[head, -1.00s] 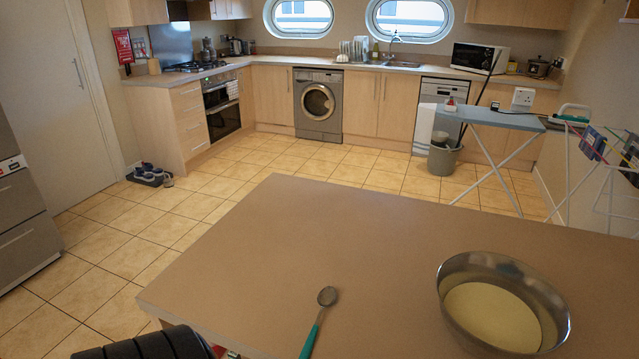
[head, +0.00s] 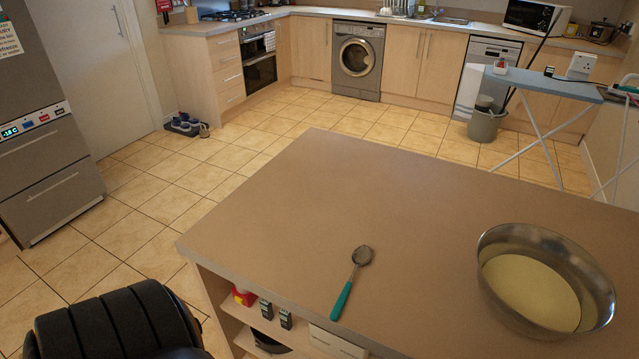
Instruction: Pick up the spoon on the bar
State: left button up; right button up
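The spoon (head: 352,282) lies flat on the bar (head: 330,190), close to its near edge. It has a grey metal bowl pointing away and to the right, and a teal handle pointing toward me. Nothing touches it. A black rounded part of my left arm shows at the bottom left, to the left of the bar and apart from the spoon. My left gripper's fingers are not visible. My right gripper is not in view.
A metal bowl (head: 488,243) with pale yellow contents stands on the bar right of the spoon. Shelves (head: 225,300) with small items lie under the bar's near edge. The bar top left of the spoon is clear. An ironing board (head: 535,82) stands behind the bar.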

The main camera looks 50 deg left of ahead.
aim_at(361, 256)
jog(key=j+u, duration=0.1)
jog(key=u, duration=1)
